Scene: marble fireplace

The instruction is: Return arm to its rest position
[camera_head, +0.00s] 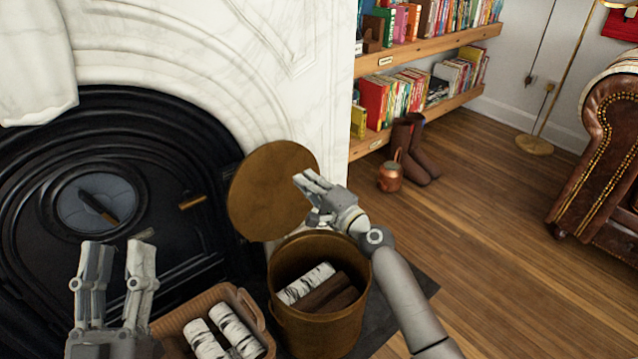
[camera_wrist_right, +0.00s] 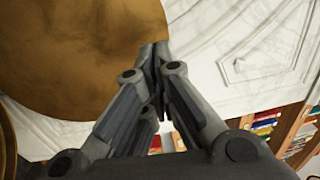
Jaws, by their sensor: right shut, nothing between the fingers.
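My right gripper (camera_head: 308,186) is shut and empty above the brass bucket (camera_head: 318,325), in front of the round brass lid (camera_head: 268,190). In the right wrist view my right gripper's fingertips (camera_wrist_right: 157,52) are together near the lid's edge (camera_wrist_right: 80,50); I cannot tell whether they touch it. The lid stands on edge against the marble, behind the bucket. The bucket is open and holds a birch log (camera_head: 306,284) and dark logs (camera_head: 330,293). My left gripper (camera_head: 118,255) is open and empty at the lower left, in front of the stove.
A wicker basket (camera_head: 262,312) with birch logs (camera_head: 236,330) sits left of the bucket. The black stove door (camera_head: 150,215) is shut. Bookshelves (camera_head: 425,50), boots (camera_head: 420,150), a copper pot (camera_head: 390,176) and a leather armchair (camera_head: 610,150) stand farther right. Wooden floor (camera_head: 490,220) between is clear.

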